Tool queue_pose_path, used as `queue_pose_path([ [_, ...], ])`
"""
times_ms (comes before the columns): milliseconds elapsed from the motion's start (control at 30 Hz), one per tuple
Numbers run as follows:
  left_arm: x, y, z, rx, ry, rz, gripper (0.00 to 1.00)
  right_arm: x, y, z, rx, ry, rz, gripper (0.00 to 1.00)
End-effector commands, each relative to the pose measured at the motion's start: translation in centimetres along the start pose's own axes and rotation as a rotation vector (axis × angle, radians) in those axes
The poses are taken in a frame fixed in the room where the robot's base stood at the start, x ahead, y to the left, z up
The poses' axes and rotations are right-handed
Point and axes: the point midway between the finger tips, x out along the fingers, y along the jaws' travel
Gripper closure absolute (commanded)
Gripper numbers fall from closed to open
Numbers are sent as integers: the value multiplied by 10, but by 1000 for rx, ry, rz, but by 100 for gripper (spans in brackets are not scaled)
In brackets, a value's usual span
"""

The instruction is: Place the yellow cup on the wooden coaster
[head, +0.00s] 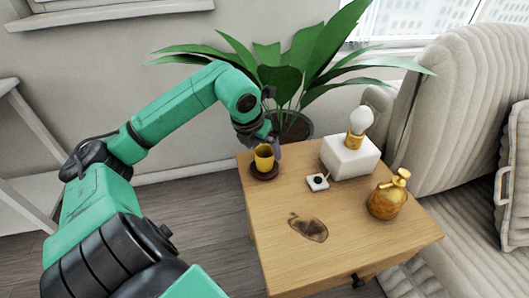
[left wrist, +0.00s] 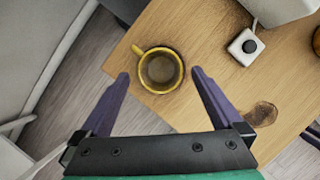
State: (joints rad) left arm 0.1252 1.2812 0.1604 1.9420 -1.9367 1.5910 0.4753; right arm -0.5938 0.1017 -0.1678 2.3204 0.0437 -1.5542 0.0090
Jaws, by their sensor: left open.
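The yellow cup (head: 264,152) stands upright near the back left corner of the wooden side table. In the head view the left gripper (head: 274,146) is just behind the cup, partly hidden. My right gripper is not in view.
On the side table (head: 345,255) are a white block lamp (head: 350,157), a small white square item (head: 317,183), a gold bottle (head: 387,200) and a flat dark brown patch (head: 309,229). A plant (head: 295,75) stands behind, a sofa (head: 460,90) at right. The table's front is clear.

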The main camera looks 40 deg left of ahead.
Motion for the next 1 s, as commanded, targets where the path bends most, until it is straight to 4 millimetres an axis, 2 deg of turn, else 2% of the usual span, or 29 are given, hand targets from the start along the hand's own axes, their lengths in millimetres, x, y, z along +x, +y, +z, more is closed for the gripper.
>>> queue_pose_path([
  [100,-34,0,1,2,-3,2,0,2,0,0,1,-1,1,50],
  [200,-58,0,1,1,-3,2,0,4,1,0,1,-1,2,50],
  [300,-72,0,0,0,-2,0,0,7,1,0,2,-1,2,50],
  [433,-78,0,0,1,0,0,0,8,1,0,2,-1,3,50],
  [1000,-77,0,0,0,0,0,0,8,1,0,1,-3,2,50],
])
